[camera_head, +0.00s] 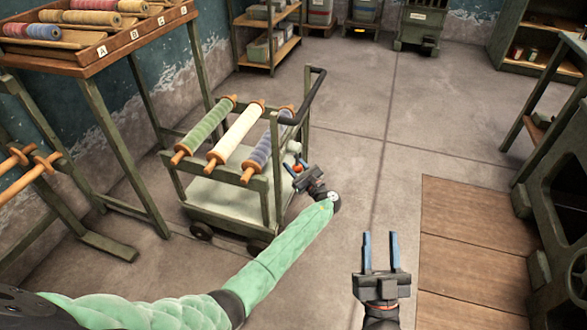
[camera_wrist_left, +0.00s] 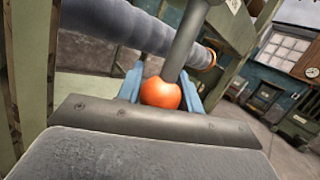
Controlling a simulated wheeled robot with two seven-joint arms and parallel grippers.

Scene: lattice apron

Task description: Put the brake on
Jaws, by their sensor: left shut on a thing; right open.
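A green wheeled cart (camera_head: 225,196) stands left of centre with a dark push handle (camera_head: 312,92) at its right end. An orange ball knob (camera_head: 298,168) sits at the cart's right side, and it also shows in the left wrist view (camera_wrist_left: 160,93) beside a grey rod. My left gripper (camera_head: 297,172) is at the knob, its blue fingers on both sides of it, shut on it. In the left wrist view the fingers (camera_wrist_left: 162,88) flank the knob. My right gripper (camera_head: 380,252) is open and empty above the floor, right of the cart. The cart's brake parts near the wheels are not clear.
Green, cream and blue rollers (camera_head: 236,136) lie across the cart's top. A rack of thread spools (camera_head: 90,40) stands at left. A wooden floor panel (camera_head: 470,240) and dark machine (camera_head: 560,200) are at right. The floor (camera_head: 400,130) behind is clear.

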